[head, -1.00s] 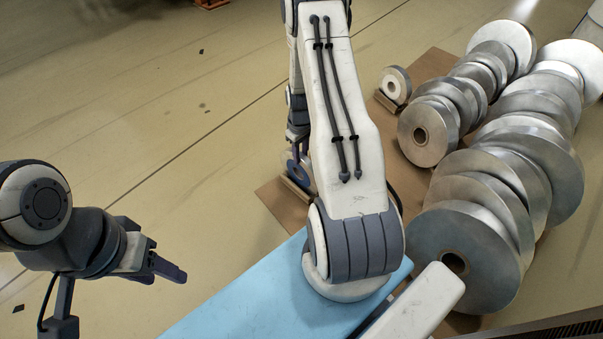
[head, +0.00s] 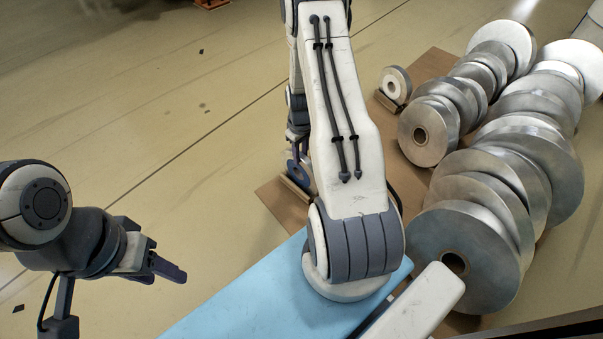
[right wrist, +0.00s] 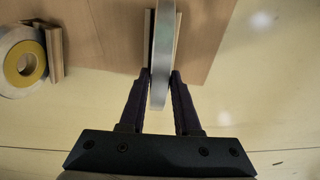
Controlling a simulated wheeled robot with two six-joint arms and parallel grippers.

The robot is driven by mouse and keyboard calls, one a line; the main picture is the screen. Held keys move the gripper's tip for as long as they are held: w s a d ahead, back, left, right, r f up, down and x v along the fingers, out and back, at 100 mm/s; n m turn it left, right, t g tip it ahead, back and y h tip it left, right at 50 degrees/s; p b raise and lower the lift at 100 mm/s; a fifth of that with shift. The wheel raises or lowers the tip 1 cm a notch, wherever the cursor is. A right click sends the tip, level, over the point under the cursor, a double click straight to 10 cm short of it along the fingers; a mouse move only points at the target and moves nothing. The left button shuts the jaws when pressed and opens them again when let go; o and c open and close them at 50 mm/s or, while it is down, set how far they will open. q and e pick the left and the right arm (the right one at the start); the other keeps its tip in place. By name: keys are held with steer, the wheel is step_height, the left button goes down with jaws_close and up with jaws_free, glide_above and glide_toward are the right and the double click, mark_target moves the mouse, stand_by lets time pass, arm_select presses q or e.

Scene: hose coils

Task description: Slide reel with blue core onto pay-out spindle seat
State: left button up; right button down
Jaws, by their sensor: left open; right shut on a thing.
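My right gripper (right wrist: 162,80) is shut on a thin grey reel (right wrist: 165,40), seen edge-on in the right wrist view with a finger on each side. In the head view this reel (head: 304,172) shows only partly beside my right arm, with a bluish tint near its middle; its core is hard to make out. It stands upright at a small wooden cradle (head: 297,191); I cannot tell whether it rests in it. My left gripper (head: 165,272) is open and empty over the floor at lower left. I cannot make out a pay-out spindle seat.
Another small reel (head: 395,85) stands in a cradle; a yellow-cored reel (right wrist: 24,62) shows in the right wrist view. Rows of large metal reels (head: 470,250) fill the right side. A brown board (head: 272,203) lies under the cradles. Floor at left is clear.

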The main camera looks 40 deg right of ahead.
steer(key=shift+r+p, duration=0.7)
steer(key=shift+p, duration=0.15)
stand_by(0.7)
steer(key=shift+r, duration=0.15)
steer(key=shift+r+p, duration=2.35)
steer(key=shift+p, duration=0.1)
steer(key=c, duration=1.5)
jaws_free()
jaws_close()
